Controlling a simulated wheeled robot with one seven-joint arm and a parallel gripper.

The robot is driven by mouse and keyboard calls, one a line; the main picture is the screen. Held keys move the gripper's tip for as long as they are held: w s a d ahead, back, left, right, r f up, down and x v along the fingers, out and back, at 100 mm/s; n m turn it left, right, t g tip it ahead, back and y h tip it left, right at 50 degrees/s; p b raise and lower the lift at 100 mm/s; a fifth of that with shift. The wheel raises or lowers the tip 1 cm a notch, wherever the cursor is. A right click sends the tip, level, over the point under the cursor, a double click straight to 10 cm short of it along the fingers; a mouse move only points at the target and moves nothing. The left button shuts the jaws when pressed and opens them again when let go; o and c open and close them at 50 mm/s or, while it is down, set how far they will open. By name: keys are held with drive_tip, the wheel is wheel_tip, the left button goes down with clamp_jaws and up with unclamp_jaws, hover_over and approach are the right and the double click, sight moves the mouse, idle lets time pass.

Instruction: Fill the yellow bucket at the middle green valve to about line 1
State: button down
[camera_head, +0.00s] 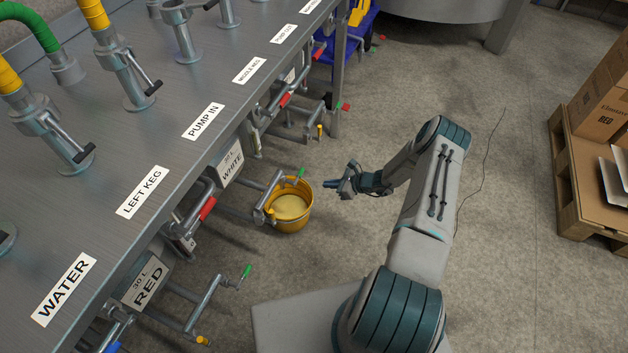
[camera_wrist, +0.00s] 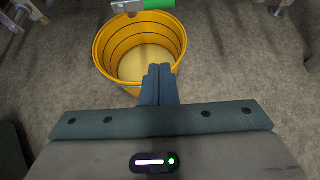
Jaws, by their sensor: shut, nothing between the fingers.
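The yellow bucket (camera_head: 291,227) stands upright on the floor under the tap with the middle green valve handle (camera_head: 301,173). In the wrist view the bucket (camera_wrist: 108,48) shows several dark rings on its inner wall above a pale yellowish surface. I cannot tell how deep that surface is or which ring is line 1. The green handle (camera_wrist: 159,4) and its metal pipe show over the bucket's far rim; no stream is visible. My gripper (camera_head: 328,185) is shut and empty, just right of the bucket. In the wrist view its fingertips (camera_wrist: 159,69) overlap the near rim; contact is unclear.
A long metal bench (camera_head: 170,115) with labelled stations runs along the left. Other green handles stick out nearer, below the RED sign (camera_head: 147,281), and farther along. A pallet (camera_head: 584,195) with boxes stands right. A thin cable lies on otherwise clear floor.

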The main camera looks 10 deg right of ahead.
drive_tip(key=b+x, duration=0.3)
drive_tip(key=x, duration=0.7)
drive_tip(key=shift+w+a+r, duration=0.1)
drive_tip(key=shift+a+r, duration=0.1)
drive_tip(key=shift+r, duration=1.9)
drive_tip(key=shift+r, duration=0.1)
drive_tip(key=shift+r, duration=1)
drive_tip(key=shift+a, duration=0.1)
